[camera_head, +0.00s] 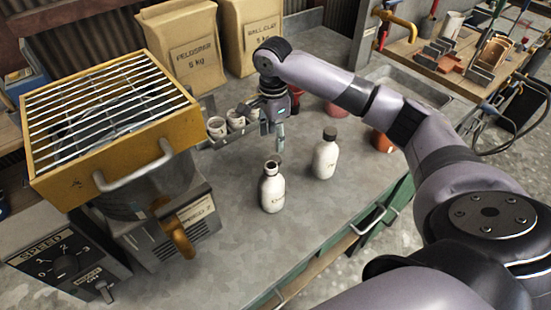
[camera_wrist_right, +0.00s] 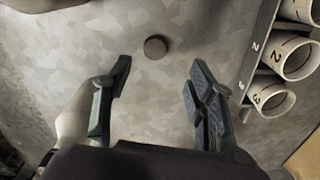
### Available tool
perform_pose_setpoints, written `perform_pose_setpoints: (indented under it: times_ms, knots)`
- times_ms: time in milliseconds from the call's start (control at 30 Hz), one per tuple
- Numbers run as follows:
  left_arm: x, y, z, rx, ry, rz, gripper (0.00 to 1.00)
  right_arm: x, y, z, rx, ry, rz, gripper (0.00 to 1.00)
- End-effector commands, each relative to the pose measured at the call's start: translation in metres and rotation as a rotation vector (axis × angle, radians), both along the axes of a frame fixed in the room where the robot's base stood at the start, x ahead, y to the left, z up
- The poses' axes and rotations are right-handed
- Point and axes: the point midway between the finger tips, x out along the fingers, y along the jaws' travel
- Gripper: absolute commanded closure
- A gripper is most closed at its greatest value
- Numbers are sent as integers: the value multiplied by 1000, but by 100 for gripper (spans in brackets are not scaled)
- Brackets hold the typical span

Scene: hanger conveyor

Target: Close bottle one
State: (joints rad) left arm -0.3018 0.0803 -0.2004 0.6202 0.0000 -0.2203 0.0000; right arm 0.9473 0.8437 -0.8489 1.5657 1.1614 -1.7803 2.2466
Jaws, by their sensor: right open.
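Two white bottles with dark tops stand upright on the grey bench in the head view: a nearer one (camera_head: 271,190) and one farther right (camera_head: 325,158). The nearer one's top looks like an open mouth; the other looks capped. I cannot read which is bottle one. My right gripper (camera_head: 273,137) points down behind the nearer bottle. In the right wrist view my right gripper (camera_wrist_right: 160,78) is open and empty, and a small dark round cap (camera_wrist_right: 155,47) lies on the bench beyond its fingertips. A pale bottle (camera_wrist_right: 72,125) is partly hidden behind the left finger. My left gripper is out of view.
A rack holds white numbered cups (camera_head: 217,127), close to the gripper's right side in the wrist view (camera_wrist_right: 272,98). A yellow grated machine (camera_head: 110,125) stands left. Bags (camera_head: 185,45) stand behind. The bench front (camera_head: 230,250) is clear.

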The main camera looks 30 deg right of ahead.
Motion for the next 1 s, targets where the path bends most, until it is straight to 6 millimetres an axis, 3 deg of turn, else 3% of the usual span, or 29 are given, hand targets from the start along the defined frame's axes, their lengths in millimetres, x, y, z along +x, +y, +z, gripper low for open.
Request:
perform_pose_setpoints:
  times_ms: [200, 567, 1000]
  knots:
    - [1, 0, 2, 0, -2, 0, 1, 0, 0, -22, 1, 0, -1, 49]
    - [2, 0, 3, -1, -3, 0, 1, -1, 0, -25, 0, 0, -1, 49]
    - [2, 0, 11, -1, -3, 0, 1, -8, -1, -75, -1, 0, 0, 49]
